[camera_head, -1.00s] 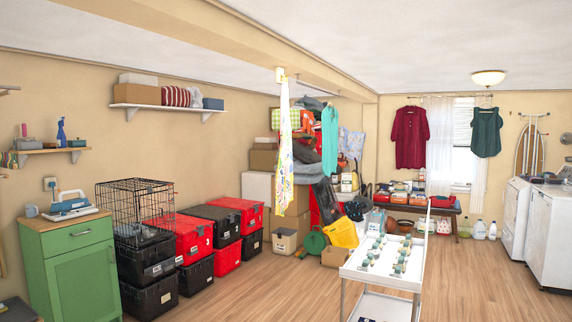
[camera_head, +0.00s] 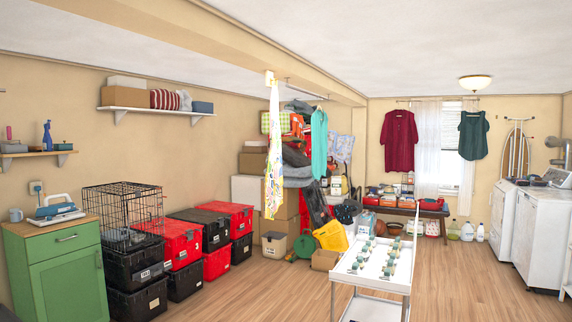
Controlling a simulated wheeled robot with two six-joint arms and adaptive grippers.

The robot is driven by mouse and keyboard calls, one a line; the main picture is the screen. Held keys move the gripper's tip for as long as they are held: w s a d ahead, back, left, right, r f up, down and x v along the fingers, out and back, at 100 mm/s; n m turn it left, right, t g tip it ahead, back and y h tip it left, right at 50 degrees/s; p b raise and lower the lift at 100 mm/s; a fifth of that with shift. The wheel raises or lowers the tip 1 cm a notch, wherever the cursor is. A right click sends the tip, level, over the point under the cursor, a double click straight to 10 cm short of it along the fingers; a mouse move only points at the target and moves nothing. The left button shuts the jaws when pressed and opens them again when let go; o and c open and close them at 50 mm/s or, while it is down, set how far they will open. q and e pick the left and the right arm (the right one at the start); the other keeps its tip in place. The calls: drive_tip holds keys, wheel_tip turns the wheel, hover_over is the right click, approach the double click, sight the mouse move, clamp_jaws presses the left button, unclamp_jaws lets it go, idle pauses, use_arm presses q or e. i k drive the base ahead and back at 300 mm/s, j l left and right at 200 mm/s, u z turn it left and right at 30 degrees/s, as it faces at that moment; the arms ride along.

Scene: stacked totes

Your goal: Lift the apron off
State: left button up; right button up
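The apron (camera_head: 274,150), white with a colourful print, hangs long and narrow from a small mount (camera_head: 269,77) on the ceiling beam, left of the picture's middle. Its lower end hangs in front of the piled boxes and clear of the floor. Neither of my grippers shows in the head view, so nothing of mine is seen touching the apron.
Stacked red and black totes (camera_head: 183,243) stand along the left wall, with a wire crate (camera_head: 122,213) on top. A white cart (camera_head: 378,265) with small items stands at the front, right of the middle. Wooden floor (camera_head: 465,275) is open to its right.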

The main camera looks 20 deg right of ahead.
sight(273, 180)
drive_tip(key=i+l+z, duration=0.1)
drive_tip(key=i+z, duration=0.4)
drive_tip(key=i+j+z, duration=0.1)
drive_tip(key=i+z, duration=0.35)
drive_tip(key=i, duration=0.1)
